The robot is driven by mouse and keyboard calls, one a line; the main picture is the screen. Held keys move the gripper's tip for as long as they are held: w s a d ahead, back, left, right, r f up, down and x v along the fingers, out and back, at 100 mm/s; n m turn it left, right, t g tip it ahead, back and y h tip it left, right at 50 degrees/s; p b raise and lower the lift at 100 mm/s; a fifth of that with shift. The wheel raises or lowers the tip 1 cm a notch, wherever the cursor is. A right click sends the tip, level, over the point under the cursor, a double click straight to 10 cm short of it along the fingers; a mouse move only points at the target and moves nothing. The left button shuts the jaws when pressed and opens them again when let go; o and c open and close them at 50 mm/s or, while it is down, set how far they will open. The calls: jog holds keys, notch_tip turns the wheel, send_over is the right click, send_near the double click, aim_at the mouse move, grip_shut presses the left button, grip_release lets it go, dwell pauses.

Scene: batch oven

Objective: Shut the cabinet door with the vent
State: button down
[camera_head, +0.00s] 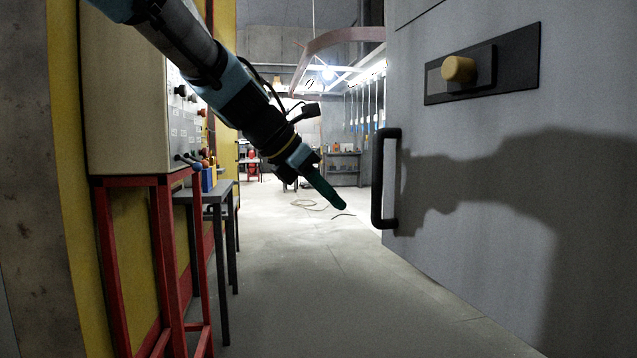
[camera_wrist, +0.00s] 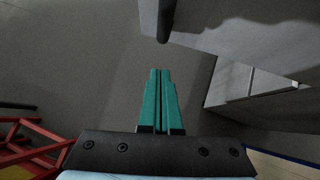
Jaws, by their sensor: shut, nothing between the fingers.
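A large grey door-like panel (camera_head: 480,220) fills the right side of the head view. It carries a black upright bar handle (camera_head: 386,178) near its left edge and a yellow knob (camera_head: 458,69) on a black plate. I see no vent on it, and cannot tell how far it stands open. My gripper (camera_head: 338,203) is shut and empty, its green fingers pointing down and right, left of the handle with a visible gap. In the wrist view the shut fingers (camera_wrist: 160,74) point toward the dark handle end (camera_wrist: 165,25), with a grey panel (camera_wrist: 215,35) beside it.
A control box (camera_head: 135,100) on a red frame (camera_head: 160,250) and a dark table (camera_head: 212,195) stand at the left. The grey floor (camera_head: 310,290) between is clear. A pale grey boxy structure (camera_wrist: 260,85) is at the wrist view's right.

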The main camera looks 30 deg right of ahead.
jog(key=d+f, duration=0.2)
jog(key=d, duration=0.3)
jog(key=shift+s+d+p, duration=0.25)
jog(key=shift+d+p, duration=0.15)
jog(key=shift+p, duration=0.05)
jog(key=shift+r, duration=0.1)
